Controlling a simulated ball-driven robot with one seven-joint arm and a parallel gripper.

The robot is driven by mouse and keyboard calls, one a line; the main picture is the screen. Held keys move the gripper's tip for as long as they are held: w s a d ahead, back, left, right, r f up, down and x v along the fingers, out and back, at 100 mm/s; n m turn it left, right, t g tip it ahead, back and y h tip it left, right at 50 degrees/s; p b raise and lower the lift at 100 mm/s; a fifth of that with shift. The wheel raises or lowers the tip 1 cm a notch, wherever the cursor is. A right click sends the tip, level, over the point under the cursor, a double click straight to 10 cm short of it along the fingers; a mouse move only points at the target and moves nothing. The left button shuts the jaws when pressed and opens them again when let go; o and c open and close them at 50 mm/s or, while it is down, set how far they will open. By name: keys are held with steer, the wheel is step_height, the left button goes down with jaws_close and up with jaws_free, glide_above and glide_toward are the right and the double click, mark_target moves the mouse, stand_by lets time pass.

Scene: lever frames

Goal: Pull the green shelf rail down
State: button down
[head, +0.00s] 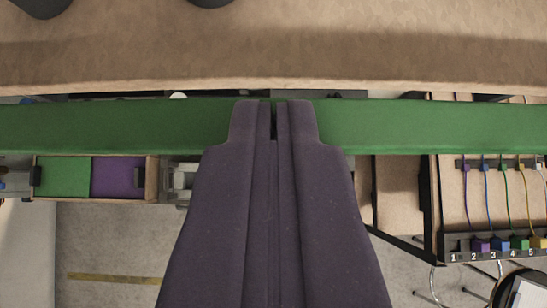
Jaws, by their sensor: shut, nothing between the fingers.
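The green shelf rail (420,126) is a long flat green bar running across the whole picture from left to right in the head view. My gripper (273,104) is dark purple-grey and reaches up from the bottom middle. Its two fingers are together with only a thin dark gap, and nothing shows between them. The fingertips overlap the rail's middle and hide that part of it. I cannot tell whether they touch the rail or are above it.
A tan surface (300,50) lies beyond the rail, with dark round objects (40,6) at its top edge. Below left is a box with green and purple blocks (118,177). Below right, a numbered panel (490,246) has several coloured cables. Grey floor shows below.

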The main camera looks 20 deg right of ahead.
step_height(320, 180, down, 8)
steer(key=b, duration=0.7)
steer(key=shift+s, duration=0.15)
steer(key=w+r+p+v, duration=0.1)
steer(key=w+r+v, duration=0.1)
steer(key=v, duration=1.1)
steer(key=shift+d+p, duration=0.25)
steer(key=shift+p, duration=0.05)
